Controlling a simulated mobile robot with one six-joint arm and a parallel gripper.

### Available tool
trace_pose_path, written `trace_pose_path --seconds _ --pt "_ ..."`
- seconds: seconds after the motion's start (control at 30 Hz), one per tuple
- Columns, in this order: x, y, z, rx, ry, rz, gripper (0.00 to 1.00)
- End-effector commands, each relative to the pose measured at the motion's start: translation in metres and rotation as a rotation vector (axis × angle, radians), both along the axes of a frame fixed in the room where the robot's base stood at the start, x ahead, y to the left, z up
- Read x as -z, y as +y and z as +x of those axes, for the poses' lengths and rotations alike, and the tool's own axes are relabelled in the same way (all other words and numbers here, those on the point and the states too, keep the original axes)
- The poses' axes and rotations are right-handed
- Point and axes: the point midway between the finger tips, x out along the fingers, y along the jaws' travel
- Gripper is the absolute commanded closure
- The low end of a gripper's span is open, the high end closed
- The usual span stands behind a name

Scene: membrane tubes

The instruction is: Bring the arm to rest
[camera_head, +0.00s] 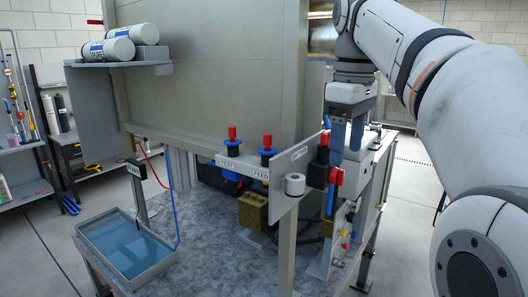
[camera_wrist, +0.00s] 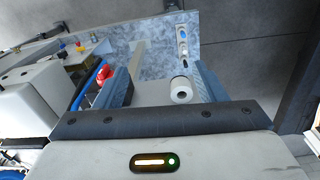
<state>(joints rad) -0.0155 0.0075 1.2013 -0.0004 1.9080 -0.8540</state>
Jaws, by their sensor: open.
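My gripper (camera_head: 346,150) hangs at the end of my arm, right of the grey panel, with its blue fingers pointing down. It is close to a black valve with a red handle (camera_head: 335,176); I cannot tell whether they touch. In the wrist view the fingers of my gripper (camera_wrist: 148,85) stand apart. A white panel and a white roll (camera_wrist: 181,90) show beyond the gap, with nothing seen held. Two white membrane tubes (camera_head: 109,50) lie on the shelf at the upper left.
Two red-topped valves (camera_head: 232,141) labelled TEST and FEED stand on the bench's rail. A small white roll (camera_head: 295,184) sits on the upright panel near my gripper. A water tray (camera_head: 128,247) is at the lower left. Floor at the far right is clear.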

Motion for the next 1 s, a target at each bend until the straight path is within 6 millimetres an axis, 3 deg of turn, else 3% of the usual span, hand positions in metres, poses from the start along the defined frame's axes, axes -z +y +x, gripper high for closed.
trace_pose_path --seconds 0.37,0.47,0.8,1.0 --pt "0.066 -0.002 -0.020 0.202 -0.064 0.011 0.35" --pt "0.099 -0.002 -0.033 0.293 -0.093 0.020 0.35" --pt "0.249 -0.005 -0.100 0.666 -0.208 0.085 0.35" --pt "0.311 -0.006 -0.133 0.811 -0.251 0.124 0.35"
